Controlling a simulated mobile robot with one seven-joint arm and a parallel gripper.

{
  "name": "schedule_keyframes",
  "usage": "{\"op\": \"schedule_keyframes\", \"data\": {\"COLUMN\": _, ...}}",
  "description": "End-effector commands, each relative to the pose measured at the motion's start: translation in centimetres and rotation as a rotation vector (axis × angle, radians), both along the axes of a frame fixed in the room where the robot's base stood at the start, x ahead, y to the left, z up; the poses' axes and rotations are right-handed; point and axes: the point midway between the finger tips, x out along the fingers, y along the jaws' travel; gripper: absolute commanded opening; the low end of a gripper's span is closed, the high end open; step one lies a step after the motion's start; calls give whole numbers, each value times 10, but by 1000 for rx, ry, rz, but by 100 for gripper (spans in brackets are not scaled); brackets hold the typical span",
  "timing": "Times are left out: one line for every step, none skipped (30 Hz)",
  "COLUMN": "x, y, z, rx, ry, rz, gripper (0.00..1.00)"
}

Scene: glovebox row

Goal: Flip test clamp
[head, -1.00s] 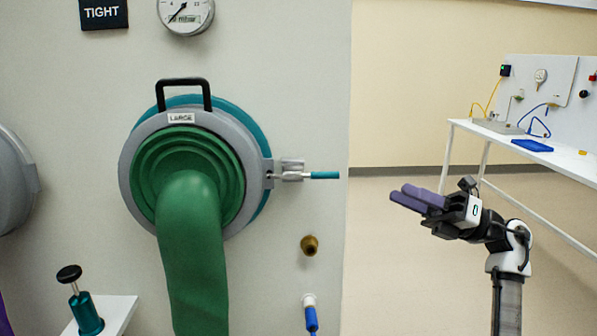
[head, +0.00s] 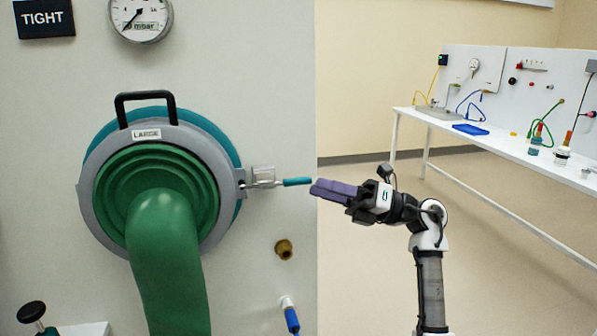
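The clamp (head: 262,177) is a metal latch on the right side of the grey ring around the glove port. Its teal-tipped lever (head: 297,182) sticks out to the right, nearly level. My gripper (head: 318,188) has purple fingers that point left at the lever's tip. The fingertips look very close to the tip, but I cannot tell whether they touch it. The fingers overlap in this view, so the gap between them is hidden. The green glove (head: 165,245) hangs from the port, under a label reading LARGE (head: 147,135).
A black handle (head: 145,97) tops the port. A brass fitting (head: 284,249) and a blue connector (head: 291,318) sit below the clamp. A gauge (head: 140,18) and a TIGHT sign (head: 44,18) are above. A white bench (head: 480,160) stands at the back right; the floor between is clear.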

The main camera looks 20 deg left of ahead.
Motion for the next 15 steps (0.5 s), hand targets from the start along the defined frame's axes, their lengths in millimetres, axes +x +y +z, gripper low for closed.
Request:
{"op": "schedule_keyframes", "data": {"x": -4, "y": 10, "z": 7, "rx": -1, "ry": 0, "rz": 2, "gripper": 35}}
{"op": "schedule_keyframes", "data": {"x": -5, "y": 15, "z": 8, "rx": 0, "ry": 0, "rz": 3, "gripper": 35}}
{"op": "schedule_keyframes", "data": {"x": -8, "y": 22, "z": 10, "rx": 0, "ry": 0, "rz": 3, "gripper": 35}}
{"op": "schedule_keyframes", "data": {"x": -10, "y": 26, "z": 12, "rx": 0, "ry": 0, "rz": 3, "gripper": 35}}
{"op": "schedule_keyframes", "data": {"x": -11, "y": 30, "z": 13, "rx": 0, "ry": 0, "rz": 2, "gripper": 35}}
{"op": "schedule_keyframes", "data": {"x": -12, "y": 35, "z": 14, "rx": -1, "ry": 0, "rz": 1, "gripper": 35}}
{"op": "schedule_keyframes", "data": {"x": -13, "y": 38, "z": 15, "rx": 0, "ry": 1, "rz": 1, "gripper": 35}}
{"op": "schedule_keyframes", "data": {"x": -14, "y": 41, "z": 15, "rx": 0, "ry": 0, "rz": 2, "gripper": 35}}
{"op": "schedule_keyframes", "data": {"x": -15, "y": 44, "z": 16, "rx": 0, "ry": 0, "rz": 2, "gripper": 35}}
{"op": "schedule_keyframes", "data": {"x": -16, "y": 46, "z": 16, "rx": 0, "ry": 1, "rz": 1, "gripper": 35}}
{"op": "schedule_keyframes", "data": {"x": -16, "y": 48, "z": 16, "rx": 0, "ry": 1, "rz": 0, "gripper": 35}}
{"op": "schedule_keyframes", "data": {"x": -17, "y": 49, "z": 16, "rx": 0, "ry": 1, "rz": 0, "gripper": 35}}
{"op": "schedule_keyframes", "data": {"x": -17, "y": 50, "z": 16, "rx": 0, "ry": 1, "rz": 0, "gripper": 35}}
{"op": "schedule_keyframes", "data": {"x": -17, "y": 50, "z": 16, "rx": 0, "ry": 1, "rz": -1, "gripper": 35}}
{"op": "schedule_keyframes", "data": {"x": -17, "y": 51, "z": 16, "rx": 0, "ry": 1, "rz": -1, "gripper": 35}}
